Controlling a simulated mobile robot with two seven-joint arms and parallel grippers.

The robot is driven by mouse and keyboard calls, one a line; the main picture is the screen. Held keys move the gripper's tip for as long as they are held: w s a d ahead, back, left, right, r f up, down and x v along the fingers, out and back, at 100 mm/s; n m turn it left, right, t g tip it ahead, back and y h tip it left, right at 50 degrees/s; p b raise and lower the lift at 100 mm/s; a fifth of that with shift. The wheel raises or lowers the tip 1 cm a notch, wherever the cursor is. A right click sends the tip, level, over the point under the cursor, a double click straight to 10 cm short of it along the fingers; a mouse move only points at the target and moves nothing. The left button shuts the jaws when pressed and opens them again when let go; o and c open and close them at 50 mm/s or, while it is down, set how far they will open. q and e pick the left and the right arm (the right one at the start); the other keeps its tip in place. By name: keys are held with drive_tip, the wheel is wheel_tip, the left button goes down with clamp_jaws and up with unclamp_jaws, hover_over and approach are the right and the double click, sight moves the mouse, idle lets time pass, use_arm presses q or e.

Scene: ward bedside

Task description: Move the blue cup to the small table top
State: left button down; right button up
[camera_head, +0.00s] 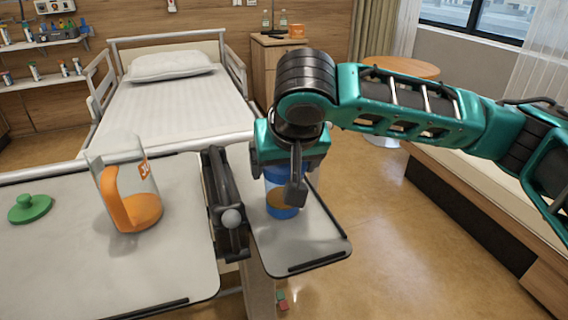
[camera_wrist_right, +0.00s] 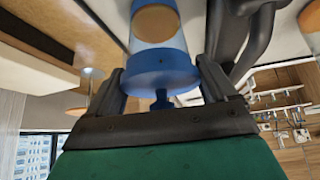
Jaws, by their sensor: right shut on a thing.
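The blue cup (camera_head: 283,208) is clear-sided with blue parts and an orange-brown content. It is upright at the small table top (camera_head: 318,243), the narrow grey panel right of the larger tabletop. I cannot tell whether its base touches the panel. My right gripper (camera_head: 284,176) comes down over the cup from above and is shut on it, hiding its upper part. In the right wrist view the cup (camera_wrist_right: 158,28) shows a blue lid with a small knob between the fingers of my right gripper (camera_wrist_right: 161,77). My left gripper is not in view.
An orange-handled jug (camera_head: 133,192) and a green lid (camera_head: 30,208) are on the larger tabletop (camera_head: 175,255). A dark hinge bar (camera_head: 226,190) stands between the two tops. A bed (camera_head: 170,100) is behind. The front of the small top is clear.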

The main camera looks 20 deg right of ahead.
drive_tip(key=o, duration=1.2)
drive_tip(key=shift+o, duration=0.2)
drive_tip(key=shift+r, duration=0.1)
drive_tip(key=p+v, duration=0.3)
drive_tip(key=v, duration=0.9)
drive_tip(key=shift+p, duration=0.3)
